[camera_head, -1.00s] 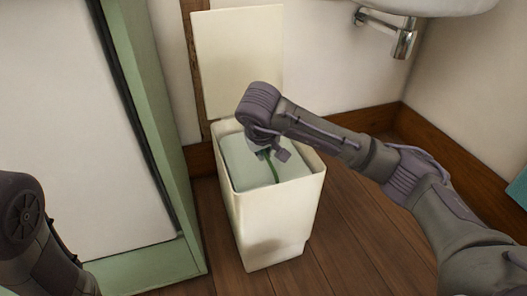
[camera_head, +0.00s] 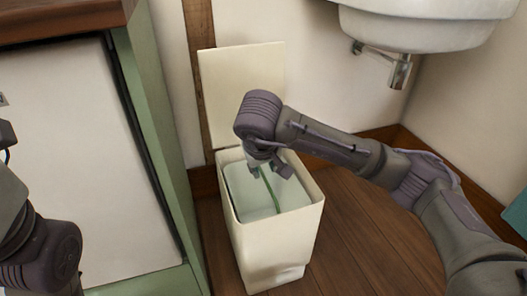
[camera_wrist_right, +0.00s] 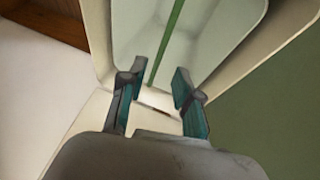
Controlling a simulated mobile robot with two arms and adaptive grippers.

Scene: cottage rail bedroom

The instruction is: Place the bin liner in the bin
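The cream bin (camera_head: 265,250) stands on the floor with its lid (camera_head: 243,95) raised against the wall. The pale, translucent bin liner (camera_head: 262,210) sits inside the bin, its upper edge just below the rim. A green strip (camera_head: 270,188) runs across it and also shows in the right wrist view (camera_wrist_right: 168,40). My right gripper (camera_head: 268,172) hangs over the bin's back part, pointing down. In the wrist view its teal-padded fingers (camera_wrist_right: 155,98) are apart, with nothing clamped between them. My left arm shows at the left edge, but its gripper is out of view.
A green-framed cabinet (camera_head: 155,130) with a white front stands close to the bin's left. A white sink (camera_head: 425,25) with a chrome drain pipe (camera_head: 400,70) is at the upper right. The wooden floor (camera_head: 355,240) right of the bin is clear.

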